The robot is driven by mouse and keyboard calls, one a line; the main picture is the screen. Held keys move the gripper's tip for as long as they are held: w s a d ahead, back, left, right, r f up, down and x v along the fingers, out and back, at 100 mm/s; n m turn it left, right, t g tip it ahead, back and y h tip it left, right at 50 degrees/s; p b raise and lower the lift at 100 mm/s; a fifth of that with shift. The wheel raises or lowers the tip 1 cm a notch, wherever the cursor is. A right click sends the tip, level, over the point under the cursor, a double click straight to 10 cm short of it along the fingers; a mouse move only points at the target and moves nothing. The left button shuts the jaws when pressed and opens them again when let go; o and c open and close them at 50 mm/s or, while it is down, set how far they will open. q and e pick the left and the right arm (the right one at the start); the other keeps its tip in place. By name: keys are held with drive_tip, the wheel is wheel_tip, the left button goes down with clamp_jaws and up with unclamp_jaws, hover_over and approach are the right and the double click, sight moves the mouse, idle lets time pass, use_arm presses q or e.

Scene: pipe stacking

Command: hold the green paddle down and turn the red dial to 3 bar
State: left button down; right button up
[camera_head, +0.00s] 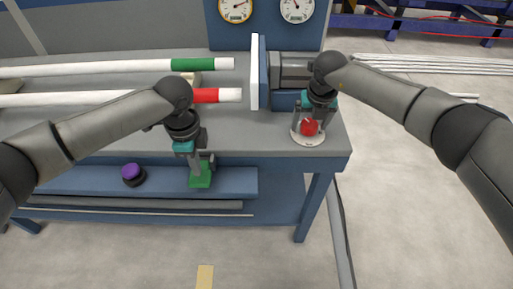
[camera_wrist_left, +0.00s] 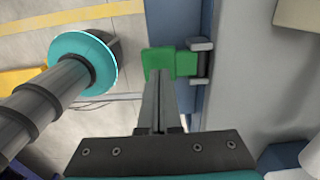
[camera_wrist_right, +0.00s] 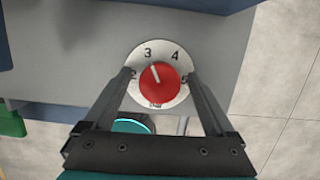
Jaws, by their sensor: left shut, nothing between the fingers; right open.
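The green paddle (camera_head: 200,178) sticks out from the table's front edge. It also shows in the left wrist view (camera_wrist_left: 163,60). My left gripper (camera_head: 197,168) is shut and empty, its fingertips at the paddle and overlapping it in the wrist view. I cannot tell how hard it presses. The red dial (camera_wrist_right: 168,90) sits on a round white plate (camera_head: 308,139) at the table's right front corner. Its white pointer line aims toward the 3. My right gripper (camera_wrist_right: 160,74) is open, with one finger on each side of the dial. I cannot tell whether they touch it.
White pipes with a green band (camera_head: 192,64) and a red band (camera_head: 205,95) lie on the table. A grey clamp-like machine (camera_head: 290,68) stands behind the dial. Two gauges (camera_head: 235,9) (camera_head: 297,9) are on the back panel. A purple-topped knob (camera_head: 133,173) is on the lower shelf.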

sight(309, 123)
drive_tip(key=shift+w+r+v, duration=0.1)
drive_tip(key=shift+w+v, duration=0.2)
drive_tip(key=shift+v, duration=0.85)
drive_tip(key=shift+w+r+v, duration=0.1)
drive_tip(key=shift+w+v, duration=0.15)
drive_tip(key=shift+v, duration=0.9)
drive_tip(key=shift+w+v, duration=0.3)
drive_tip(key=shift+v, duration=0.85)
use_arm(q)
wheel_tip(309, 123, up, 10)
